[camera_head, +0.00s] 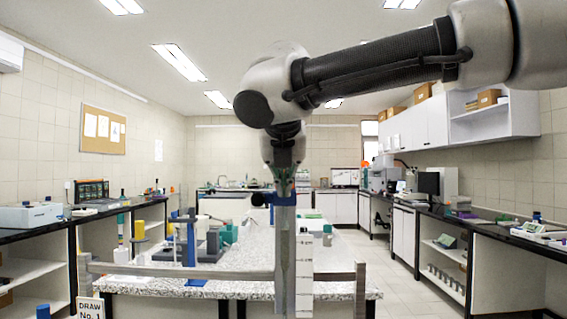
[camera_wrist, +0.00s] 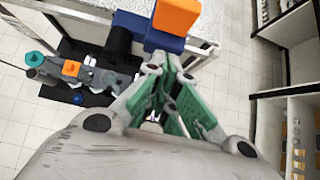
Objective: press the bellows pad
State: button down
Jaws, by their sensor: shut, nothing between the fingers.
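My gripper (camera_head: 284,182) points down in the middle of the head view, in front of the speckled bench. In the wrist view my gripper (camera_wrist: 165,72) is shut and empty, its green and grey fingers together. An orange block on a dark blue body (camera_wrist: 172,22) shows just beyond the fingertips; I cannot tell whether they touch. A grey device with teal and orange parts (camera_wrist: 85,72) lies on a black base to the left. I cannot make out for certain which part is the bellows pad.
Side counters stand at left and right, with a sign (camera_head: 90,307) at lower left. Tiled floor (camera_head: 398,285) is clear at right.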

jog(key=shift+w+r, duration=0.15)
jog(key=shift+w, duration=1.65)
